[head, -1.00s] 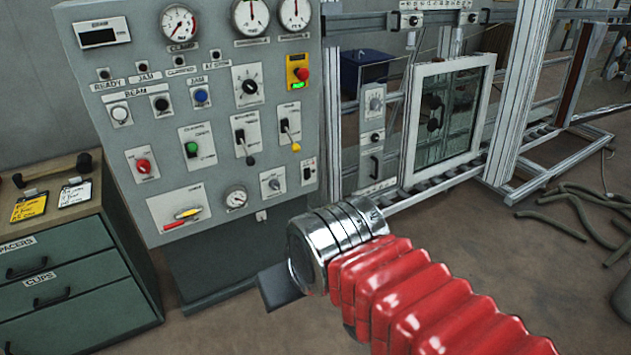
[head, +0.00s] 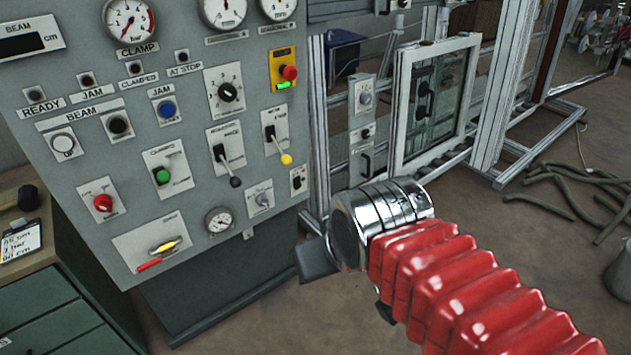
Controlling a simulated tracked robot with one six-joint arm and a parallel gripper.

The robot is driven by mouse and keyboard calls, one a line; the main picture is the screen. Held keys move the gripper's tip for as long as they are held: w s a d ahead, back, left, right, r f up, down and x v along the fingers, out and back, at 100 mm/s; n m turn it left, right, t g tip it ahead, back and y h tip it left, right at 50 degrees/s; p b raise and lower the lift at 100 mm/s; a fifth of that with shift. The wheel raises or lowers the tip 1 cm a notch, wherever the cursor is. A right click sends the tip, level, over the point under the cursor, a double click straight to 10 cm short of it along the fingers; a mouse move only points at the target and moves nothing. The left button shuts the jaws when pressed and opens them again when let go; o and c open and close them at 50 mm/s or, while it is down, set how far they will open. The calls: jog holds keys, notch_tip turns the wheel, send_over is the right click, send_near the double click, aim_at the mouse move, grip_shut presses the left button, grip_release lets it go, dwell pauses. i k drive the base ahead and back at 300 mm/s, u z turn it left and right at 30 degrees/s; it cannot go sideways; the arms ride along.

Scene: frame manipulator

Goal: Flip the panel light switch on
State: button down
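The grey control panel (head: 275,60) stands at left in the head view, tilted in the picture. A small black switch on a white plate (head: 298,180) sits at its lower right edge. Its label is too small to read, so I cannot tell for sure that it is the panel light switch, nor its position. My gripper (head: 316,260) is in front of and below the panel's lower right corner, apart from it. Only a dark finger shows beyond the chrome wrist; the rest is hidden, and I see nothing held.
A red button on a yellow plate (head: 284,70) is above. A metal frame with a window (head: 435,100) stands right of the panel. Hoses (head: 570,195) lie on the floor.

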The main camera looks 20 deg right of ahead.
aim_at(297, 180)
jog(key=u, duration=0.05)
jog(key=i, duration=1.35)
jog(key=u, duration=0.45)
